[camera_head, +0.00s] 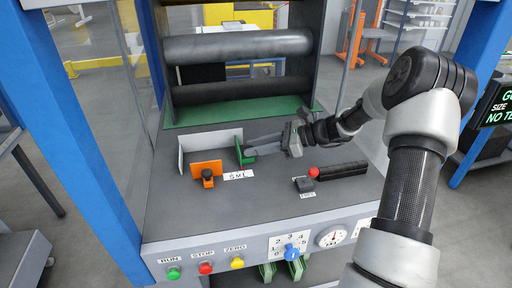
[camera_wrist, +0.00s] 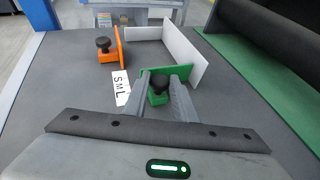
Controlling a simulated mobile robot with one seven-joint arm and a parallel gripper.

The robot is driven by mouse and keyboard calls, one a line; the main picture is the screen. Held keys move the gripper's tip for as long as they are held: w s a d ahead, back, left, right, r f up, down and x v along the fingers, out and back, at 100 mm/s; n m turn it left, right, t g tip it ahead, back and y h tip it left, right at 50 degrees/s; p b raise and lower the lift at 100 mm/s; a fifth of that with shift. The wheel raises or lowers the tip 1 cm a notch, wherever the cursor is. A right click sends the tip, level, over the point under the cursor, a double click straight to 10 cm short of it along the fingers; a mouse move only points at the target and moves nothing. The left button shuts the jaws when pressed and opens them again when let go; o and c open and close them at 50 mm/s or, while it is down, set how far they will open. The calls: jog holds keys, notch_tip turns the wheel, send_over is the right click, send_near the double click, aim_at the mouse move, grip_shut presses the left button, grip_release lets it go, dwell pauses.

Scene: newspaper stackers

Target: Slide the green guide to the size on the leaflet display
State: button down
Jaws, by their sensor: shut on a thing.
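The green guide (camera_head: 245,153) stands on the grey table beside the size label (camera_head: 238,175), which reads S M L. In the wrist view the green guide (camera_wrist: 166,73) has a dark knob on a green block, and it stands to the right of the label (camera_wrist: 121,88), nearest the letter L. My gripper (camera_head: 250,148) is shut on the guide's knob, with a finger on each side in the wrist view (camera_wrist: 160,85). The leaflet display (camera_head: 498,108) is at the right edge, cut off; it shows "SIZE" and part of a line, "NO TE". The size value is not readable.
An orange guide (camera_head: 207,169) with a dark knob stands left of the label. A white L-shaped fence (camera_head: 210,146) is behind the guides. A red-knobbed lever (camera_head: 313,172) and black bar (camera_head: 342,170) lie to the right. Rollers (camera_head: 238,46) are behind; buttons line the front panel.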

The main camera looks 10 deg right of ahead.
jog(key=shift+d+r+p, duration=0.15)
jog(key=shift+d+p, duration=0.15)
jog(key=shift+p, duration=0.6)
jog(key=c, duration=1.5)
grip_release()
jog(key=shift+d, duration=0.1)
jog(key=p+v, duration=0.2)
jog(key=v, duration=0.9)
jog(key=shift+s+d+r, duration=0.15)
jog(key=shift+d, duration=0.2)
